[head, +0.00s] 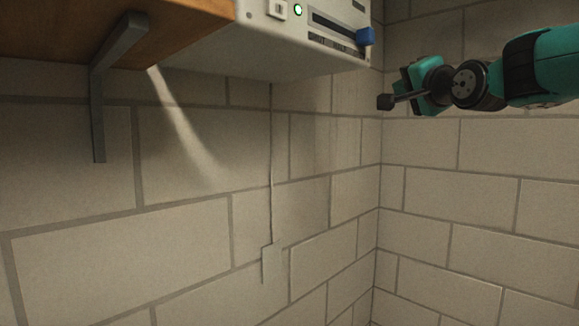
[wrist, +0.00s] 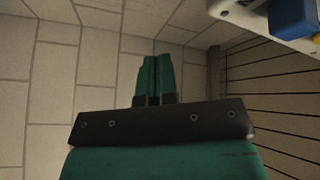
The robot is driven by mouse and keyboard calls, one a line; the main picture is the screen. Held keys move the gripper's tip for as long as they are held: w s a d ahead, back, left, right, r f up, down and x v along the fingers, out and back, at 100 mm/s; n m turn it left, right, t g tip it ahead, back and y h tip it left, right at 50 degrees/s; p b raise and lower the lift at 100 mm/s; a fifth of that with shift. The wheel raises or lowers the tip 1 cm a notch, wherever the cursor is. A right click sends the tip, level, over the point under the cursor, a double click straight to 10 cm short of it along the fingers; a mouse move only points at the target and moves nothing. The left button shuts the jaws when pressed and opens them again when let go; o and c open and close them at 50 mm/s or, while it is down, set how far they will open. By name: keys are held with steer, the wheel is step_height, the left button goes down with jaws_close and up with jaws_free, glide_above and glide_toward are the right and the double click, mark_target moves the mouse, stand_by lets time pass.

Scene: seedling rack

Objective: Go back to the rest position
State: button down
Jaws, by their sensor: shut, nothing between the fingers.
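My gripper (head: 386,102) shows at the upper right of the head view, in front of the block wall. Its fingers point left, and the teal arm reaches in from the right edge. In the wrist view, the two teal fingers of my gripper (wrist: 152,78) are together with nothing between them. The gripper is apart from everything around it.
A white device (head: 300,35) with a green light and a blue knob (head: 366,36) is at the top, left of my gripper. The blue knob (wrist: 292,18) is also in the wrist view's top right corner. A wooden shelf (head: 150,25) has a grey bracket (head: 100,90). Open space lies below.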

steer(key=s+d+f+n+g+h, duration=0.1)
steer(key=s+f+n+g, duration=0.15)
steer(key=f, duration=0.65)
steer(key=s+d+f+n+g+h, duration=0.1)
steer(key=s+f+g, duration=0.2)
steer(key=f, duration=0.6)
steer(key=s+d+f+n+g+h, duration=0.1)
steer(key=s+d+f+g, duration=0.15)
steer(key=f, duration=0.75)
steer(key=s+d+f+n+g+h, duration=0.15)
steer(key=s+f+n+g, duration=0.5)
steer(key=s+f, duration=0.95)
steer(key=s+a+r+n+g+y+b, duration=0.1)
steer(key=s+a+r+n+g+y, duration=0.1)
steer(key=s+a, duration=0.4)
steer(key=s+a+r+n+g+y+b, duration=0.2)
steer(key=s+a+r+n, duration=0.1)
steer(key=s+a, duration=0.4)
steer(key=shift+s+a+n, duration=0.25)
steer(key=shift+a+n, duration=0.15)
steer(key=shift+a, duration=0.25)
steer(key=shift+r+g, duration=0.1)
steer(key=shift+g, duration=0.15)
